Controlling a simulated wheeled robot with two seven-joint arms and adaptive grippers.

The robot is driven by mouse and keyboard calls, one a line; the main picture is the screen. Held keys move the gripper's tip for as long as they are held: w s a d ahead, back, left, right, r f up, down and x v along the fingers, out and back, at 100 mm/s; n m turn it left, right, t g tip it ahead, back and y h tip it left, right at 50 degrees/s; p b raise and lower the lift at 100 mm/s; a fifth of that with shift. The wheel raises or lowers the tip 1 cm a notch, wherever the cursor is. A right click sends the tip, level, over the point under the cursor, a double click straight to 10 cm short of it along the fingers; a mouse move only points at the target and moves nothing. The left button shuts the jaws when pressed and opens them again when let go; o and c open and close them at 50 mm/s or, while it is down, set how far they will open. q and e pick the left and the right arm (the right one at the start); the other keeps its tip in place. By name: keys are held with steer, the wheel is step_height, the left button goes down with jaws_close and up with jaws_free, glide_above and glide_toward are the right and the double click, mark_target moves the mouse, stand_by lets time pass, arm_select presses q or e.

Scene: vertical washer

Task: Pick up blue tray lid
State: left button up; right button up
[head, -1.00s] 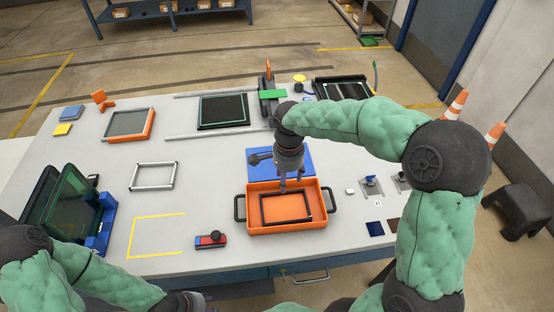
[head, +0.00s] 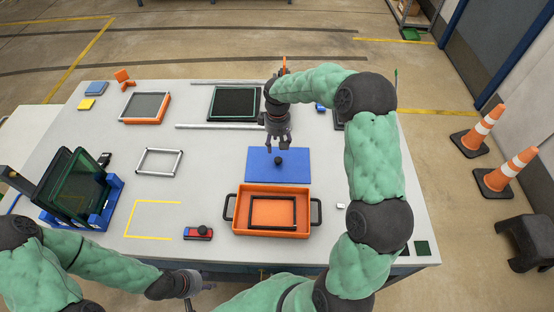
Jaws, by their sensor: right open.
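The blue tray lid (head: 262,172) lies flat on the table just behind the orange tray (head: 240,205). A dark round knob (head: 278,161) stands on the lid. My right gripper (head: 278,147) is open and points down over the far part of the lid, close to the knob. I cannot tell whether its fingertips touch anything. My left gripper (head: 190,298) is low at the front edge of the table, partly cut off by the frame edge, and its fingers are too unclear to read.
The orange tray holds a black frame (head: 252,213). A red-and-blue block with a black knob (head: 199,233) is at the front. A silver frame (head: 159,162) lies left of the lid. A blue rack with dark panels (head: 98,217) stands at the left. The yellow-outlined area (head: 133,218) is empty.

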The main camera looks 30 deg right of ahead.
glide_above(278, 159)
steer(key=f+b, duration=0.1)
steer(key=f, duration=0.4)
steer(key=shift+a+f, duration=0.1)
steer(key=shift+a, duration=0.1)
steer(key=shift+d+f+b, duration=0.15)
steer(key=shift+f+b, duration=0.1)
steer(key=shift+f, duration=1.15)
steer(key=shift+d+f+b, duration=0.1)
steer(key=shift+f+b, duration=0.1)
steer(key=shift+f, duration=1.2)
jaws_close()
